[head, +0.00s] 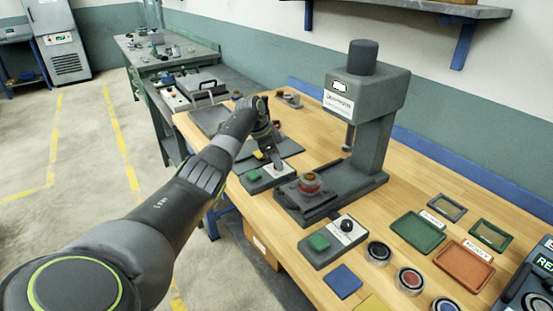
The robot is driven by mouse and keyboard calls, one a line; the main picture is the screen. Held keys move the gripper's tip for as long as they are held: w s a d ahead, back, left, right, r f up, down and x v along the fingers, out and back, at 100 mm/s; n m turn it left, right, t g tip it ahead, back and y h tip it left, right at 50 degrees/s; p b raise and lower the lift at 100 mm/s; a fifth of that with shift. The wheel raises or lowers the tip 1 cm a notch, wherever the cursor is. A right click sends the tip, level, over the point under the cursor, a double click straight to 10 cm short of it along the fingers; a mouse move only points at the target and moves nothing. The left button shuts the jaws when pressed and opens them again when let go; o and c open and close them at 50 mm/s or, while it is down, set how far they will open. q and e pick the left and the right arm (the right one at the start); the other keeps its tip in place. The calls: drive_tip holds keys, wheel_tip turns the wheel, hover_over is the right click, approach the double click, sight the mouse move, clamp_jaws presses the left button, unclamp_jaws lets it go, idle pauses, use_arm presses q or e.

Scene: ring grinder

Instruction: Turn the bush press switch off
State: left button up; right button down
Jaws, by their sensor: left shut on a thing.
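Two similar switch boxes show. The near switch box (322,247) has a green pad, a white plate and a black knob (347,225) that nothing touches. The far switch box (255,185) is left of the press and also has a green pad and a white plate. My left gripper (271,158) reaches down to the far box's plate and is shut on its knob, which the fingers mostly hide. The labels are too small to read. My right gripper is out of view.
A green tray (418,233), an orange tray (464,266) and small frames lie right of the press. Round containers (378,253) and a blue pad (343,281) are near the front edge. A dark device (530,288) is at the far right. Bench room behind the far box is partly taken.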

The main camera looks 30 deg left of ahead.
use_arm(q)
drive_tip(key=n+y+p, duration=0.1)
drive_tip(key=n+p, duration=0.2)
drive_tip(key=p, duration=0.1)
drive_tip(key=n+t+y+p, duration=0.1)
drive_tip(key=n+p, duration=0.1)
drive_tip(key=p, duration=0.2)
drive_tip(key=n+y+p, duration=0.1)
drive_tip(key=n+p, duration=0.2)
drive_tip(key=p, duration=0.1)
drive_tip(key=shift+s+d+r+n, duration=0.1)
drive_tip(key=shift+d+r+n, duration=0.15)
drive_tip(key=shift+r+n, duration=0.05)
drive_tip(key=shift+f+n+y+p, duration=0.1)
drive_tip(key=shift+n+y+p, duration=0.3)
drive_tip(key=shift+n+p, duration=0.75)
drive_tip(key=shift+d+f+n+y+p, duration=0.15)
drive_tip(key=shift+n+y+p, duration=0.45)
drive_tip(key=shift+n, duration=0.75)
drive_tip(key=o, duration=1)
